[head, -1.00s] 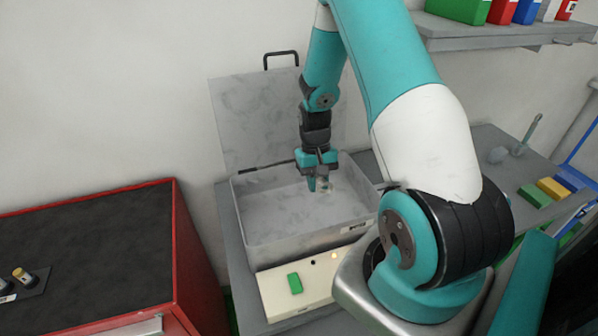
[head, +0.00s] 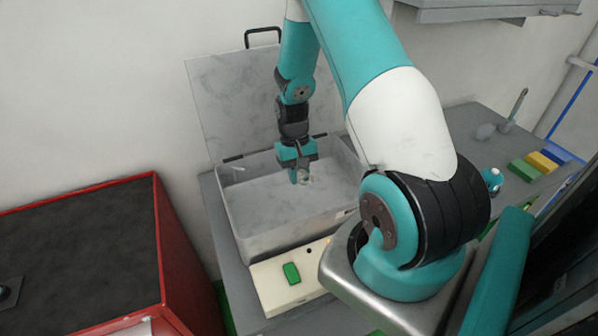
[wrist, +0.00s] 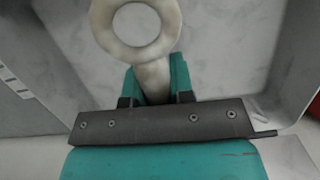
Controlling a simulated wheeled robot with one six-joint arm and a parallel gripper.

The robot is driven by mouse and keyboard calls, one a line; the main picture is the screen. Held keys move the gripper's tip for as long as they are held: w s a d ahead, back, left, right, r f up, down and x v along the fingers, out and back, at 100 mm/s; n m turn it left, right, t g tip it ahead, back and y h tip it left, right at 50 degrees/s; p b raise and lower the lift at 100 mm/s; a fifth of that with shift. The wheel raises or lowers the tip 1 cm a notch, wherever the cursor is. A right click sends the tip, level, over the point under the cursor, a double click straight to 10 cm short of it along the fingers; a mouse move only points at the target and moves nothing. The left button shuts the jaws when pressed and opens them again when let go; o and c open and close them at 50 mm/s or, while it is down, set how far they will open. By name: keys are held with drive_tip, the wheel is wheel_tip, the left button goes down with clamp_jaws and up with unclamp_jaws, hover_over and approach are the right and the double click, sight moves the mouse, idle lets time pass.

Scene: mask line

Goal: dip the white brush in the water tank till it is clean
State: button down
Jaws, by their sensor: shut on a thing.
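The water tank (head: 262,245) is an open grey metal box, its lid (head: 232,105) raised against the wall. My gripper (head: 301,178) points down inside the tank's opening, near the far right side. It is shut on the white brush (head: 308,181). In the wrist view my gripper (wrist: 153,75) has its teal fingers on either side of the brush's pale stem, and a pale ring (wrist: 104,30) shows beyond them. Bristles are not visible, so I cannot tell how clean it is. The tank's inside looks pale and mottled; I cannot make out the water level.
A cream panel with a green switch (head: 291,273) is at the tank's front. A red cabinet with a dark top (head: 75,250) stands at left. On the bench at right are coloured blocks (head: 525,170), a small teal-capped bottle (head: 492,180) and a standing brush-like tool (head: 515,108).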

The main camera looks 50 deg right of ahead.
drive_tip(key=shift+f+b, duration=4.2)
drive_tip(key=shift+f, duration=1.65)
drive_tip(key=shift+r, duration=0.1)
drive_tip(key=shift+r+p, duration=6)
drive_tip(key=shift+r, duration=1.65)
